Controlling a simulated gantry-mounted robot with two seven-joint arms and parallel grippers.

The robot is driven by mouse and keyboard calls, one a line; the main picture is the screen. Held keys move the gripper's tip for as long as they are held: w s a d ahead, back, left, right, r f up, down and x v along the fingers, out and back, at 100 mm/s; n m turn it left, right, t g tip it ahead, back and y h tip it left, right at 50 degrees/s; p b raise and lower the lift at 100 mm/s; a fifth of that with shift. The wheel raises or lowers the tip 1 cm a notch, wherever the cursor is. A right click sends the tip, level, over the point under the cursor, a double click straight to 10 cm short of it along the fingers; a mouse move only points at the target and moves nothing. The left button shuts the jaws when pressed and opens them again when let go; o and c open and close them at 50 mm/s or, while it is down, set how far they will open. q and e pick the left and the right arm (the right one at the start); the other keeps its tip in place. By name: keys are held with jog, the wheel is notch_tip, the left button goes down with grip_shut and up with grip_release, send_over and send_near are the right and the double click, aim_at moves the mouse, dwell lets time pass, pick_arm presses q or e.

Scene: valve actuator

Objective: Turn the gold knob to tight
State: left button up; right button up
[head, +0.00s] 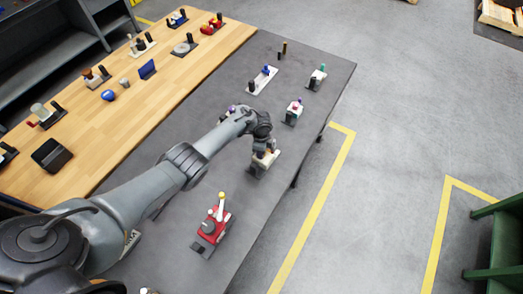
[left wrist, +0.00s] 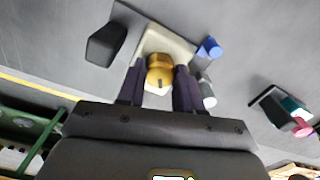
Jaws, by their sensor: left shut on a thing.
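The gold knob (left wrist: 159,72) sits on a cream-coloured valve base in the left wrist view. My left gripper (left wrist: 160,82) has one dark finger on each side of the knob and is shut on it. In the head view my left gripper (head: 264,143) is over the cream valve base (head: 266,160), and the knob is mostly hidden under it. A pale pointer mark shows on the knob's near side in the wrist view. My right gripper is in neither view.
A black block (left wrist: 106,42) and a blue-capped grey cylinder (left wrist: 209,48) stand close beside the valve. A red valve unit (head: 212,228) with a yellow-topped lever stands nearer on the grey table (head: 180,262). Several other valve units stand farther back, and more line the wooden bench (head: 128,108).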

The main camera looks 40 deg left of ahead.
pick_arm(q)
jog(key=o, duration=1.1)
jog(key=shift+c, duration=0.2)
jog(key=shift+r, duration=0.55)
notch_tip(320, 180, up, 10)
jog(key=p, duration=0.3)
jog(key=shift+p, duration=0.35)
jog(key=shift+f, duration=0.15)
